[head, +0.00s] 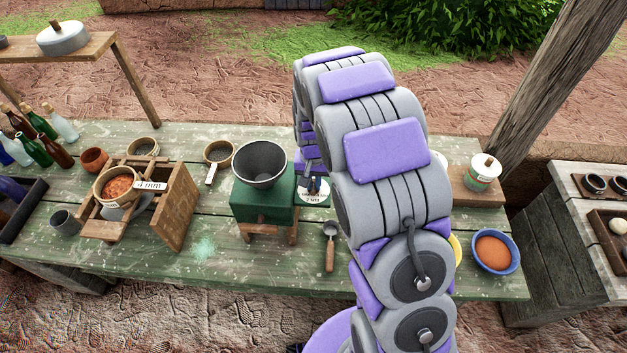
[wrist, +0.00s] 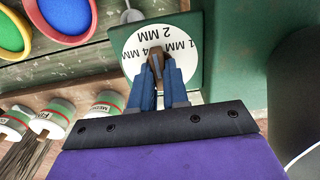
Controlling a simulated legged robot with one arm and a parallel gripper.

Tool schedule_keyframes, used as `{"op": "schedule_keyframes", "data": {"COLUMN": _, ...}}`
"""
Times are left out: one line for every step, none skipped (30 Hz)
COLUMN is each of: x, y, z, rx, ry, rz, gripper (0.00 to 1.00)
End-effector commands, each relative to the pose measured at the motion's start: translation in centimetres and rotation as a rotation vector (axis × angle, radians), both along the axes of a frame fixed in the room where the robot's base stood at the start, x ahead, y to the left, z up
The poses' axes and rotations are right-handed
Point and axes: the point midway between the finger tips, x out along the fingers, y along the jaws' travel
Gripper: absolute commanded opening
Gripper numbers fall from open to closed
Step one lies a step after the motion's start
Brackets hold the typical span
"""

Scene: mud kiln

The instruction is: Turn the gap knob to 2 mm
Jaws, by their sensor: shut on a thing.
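The gap knob (wrist: 156,58) is a small brown piece at the middle of a round white dial (wrist: 139,72) marked 1 MM, 2 MM and 4 MM. In the wrist view the lettering is upside down, with 2 MM at the top. The knob's visible end lies below the 2 MM and 4 MM lettering; its exact setting is hard to tell. My gripper (wrist: 163,82) has its blue fingers shut on the knob. The dial (head: 316,199) is on the right side of the green grinder (head: 262,207) with a grey hopper (head: 260,165). In the head view, my arm partly hides that side.
A wooden sieve stand (head: 174,214) with a 4 mm tag stands left of the grinder. A scoop (head: 330,250) lies in front on the green table. A blue bowl of orange powder (head: 492,252) and a jar (head: 484,172) stand right of my arm. Bottles stand far left.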

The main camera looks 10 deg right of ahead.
Motion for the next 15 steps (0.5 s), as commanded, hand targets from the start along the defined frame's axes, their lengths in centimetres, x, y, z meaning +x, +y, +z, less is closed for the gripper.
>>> {"op": "schedule_keyframes", "data": {"x": 0.17, "y": 0.03, "z": 0.13, "rx": 0.000, "ry": -0.005, "rz": 0.000, "gripper": 0.00}}
{"op": "schedule_keyframes", "data": {"x": 0.17, "y": 0.03, "z": 0.13, "rx": 0.000, "ry": -0.005, "rz": 0.000, "gripper": 0.00}}
{"op": "schedule_keyframes", "data": {"x": 0.17, "y": 0.03, "z": 0.13, "rx": 0.000, "ry": -0.005, "rz": 0.001, "gripper": 0.00}}
{"op": "schedule_keyframes", "data": {"x": 0.17, "y": 0.04, "z": 0.13, "rx": 0.000, "ry": -0.005, "rz": 0.001, "gripper": 0.00}}
{"op": "schedule_keyframes", "data": {"x": 0.17, "y": 0.04, "z": 0.13, "rx": 0.000, "ry": -0.005, "rz": 0.001, "gripper": 0.16}}
{"op": "schedule_keyframes", "data": {"x": 0.16, "y": 0.04, "z": 0.13, "rx": 0.000, "ry": -0.005, "rz": 0.001, "gripper": 0.20}}
{"op": "schedule_keyframes", "data": {"x": 0.16, "y": 0.03, "z": 0.12, "rx": 0.000, "ry": -0.005, "rz": 0.001, "gripper": 0.22}}
{"op": "schedule_keyframes", "data": {"x": 0.15, "y": 0.04, "z": 0.11, "rx": 0.001, "ry": -0.004, "rz": 0.001, "gripper": 0.25}}
{"op": "schedule_keyframes", "data": {"x": 0.12, "y": 0.04, "z": 0.10, "rx": 0.001, "ry": -0.004, "rz": 0.001, "gripper": 0.29}}
{"op": "schedule_keyframes", "data": {"x": 0.10, "y": 0.03, "z": 0.09, "rx": 0.001, "ry": -0.003, "rz": 0.001, "gripper": 0.32}}
{"op": "schedule_keyframes", "data": {"x": 0.09, "y": 0.03, "z": 0.09, "rx": 0.000, "ry": -0.003, "rz": 0.001, "gripper": 0.35}}
{"op": "schedule_keyframes", "data": {"x": 0.07, "y": 0.03, "z": 0.08, "rx": 0.000, "ry": -0.003, "rz": 0.001, "gripper": 0.39}}
{"op": "schedule_keyframes", "data": {"x": 0.06, "y": 0.02, "z": 0.08, "rx": 0.000, "ry": -0.002, "rz": 0.001, "gripper": 0.40}}
{"op": "schedule_keyframes", "data": {"x": 0.05, "y": 0.03, "z": 0.07, "rx": 0.000, "ry": -0.002, "rz": 0.001, "gripper": 0.40}}
{"op": "schedule_keyframes", "data": {"x": 0.04, "y": 0.02, "z": 0.07, "rx": 0.000, "ry": -0.002, "rz": 0.002, "gripper": 0.40}}
